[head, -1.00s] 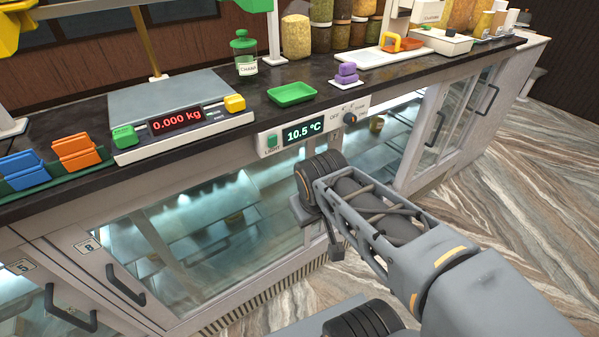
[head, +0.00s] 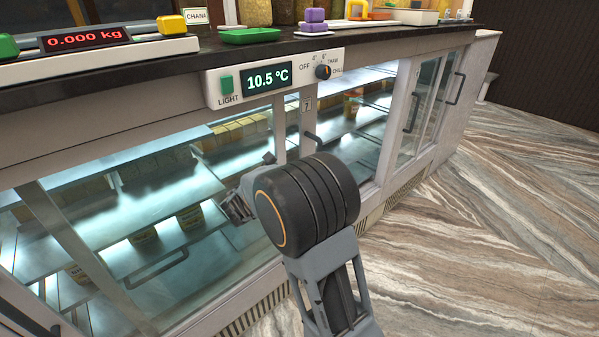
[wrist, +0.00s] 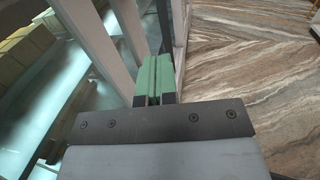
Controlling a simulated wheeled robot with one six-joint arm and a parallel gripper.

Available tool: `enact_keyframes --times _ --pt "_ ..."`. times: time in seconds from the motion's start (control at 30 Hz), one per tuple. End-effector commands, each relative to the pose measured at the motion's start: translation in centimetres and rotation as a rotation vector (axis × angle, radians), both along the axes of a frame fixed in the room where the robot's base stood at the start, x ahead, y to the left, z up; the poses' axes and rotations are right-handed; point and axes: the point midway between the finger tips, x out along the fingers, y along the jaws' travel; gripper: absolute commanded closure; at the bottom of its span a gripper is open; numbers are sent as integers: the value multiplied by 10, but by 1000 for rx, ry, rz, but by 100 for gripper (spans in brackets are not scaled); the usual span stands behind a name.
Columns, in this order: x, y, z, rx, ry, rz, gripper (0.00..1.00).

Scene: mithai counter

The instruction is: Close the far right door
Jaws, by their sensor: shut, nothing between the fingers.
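The far right door (head: 440,100) is at the right end of the glass counter in the head view, with a dark upright handle (head: 456,88). Another dark handle (head: 412,112) stands left of it. I cannot tell how far this door stands open. My gripper's green fingers (wrist: 155,80) are together and empty in the wrist view, beside pale upright frames. A dark upright bar (wrist: 165,35) shows just beyond the fingertips; I cannot tell whether they touch it. In the head view, my wrist joint covers part of the counter front and the fingers do not show clearly.
The lit case with shelves (head: 130,250) fills the left. A control panel with a temperature display (head: 269,80) sits under the dark countertop (head: 400,32). A green tray (head: 250,36) and purple blocks (head: 314,20) stand on top. The striped floor (head: 480,230) is clear at right.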

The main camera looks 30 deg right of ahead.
Motion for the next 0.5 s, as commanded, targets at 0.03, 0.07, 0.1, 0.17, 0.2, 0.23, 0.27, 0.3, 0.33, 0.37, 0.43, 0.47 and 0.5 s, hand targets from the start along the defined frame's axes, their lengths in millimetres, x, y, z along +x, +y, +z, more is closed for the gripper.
enact_keyframes --times 0.03,0.07,0.1,0.17,0.2,0.23,0.27,0.3,0.33,0.37,0.43,0.47,0.5 --pt "2 -8 -1 -2 1 -3 100" --pt "4 -13 -1 -4 1 -3 100" --pt "6 -20 0 -2 -1 -5 100" --pt "10 -31 0 -2 -1 -6 100" --pt "13 -38 0 -1 0 -6 100" --pt "15 -44 -1 0 0 -6 100" --pt "18 -49 -1 -1 0 -6 100" --pt "20 -57 -1 0 0 -5 100" --pt "22 -62 -1 0 0 -6 100" --pt "24 -67 -1 0 0 -6 100" --pt "29 -78 -1 0 0 -5 100" --pt "30 -83 -1 0 0 -6 100" --pt "33 -88 -1 1 -1 -4 100"
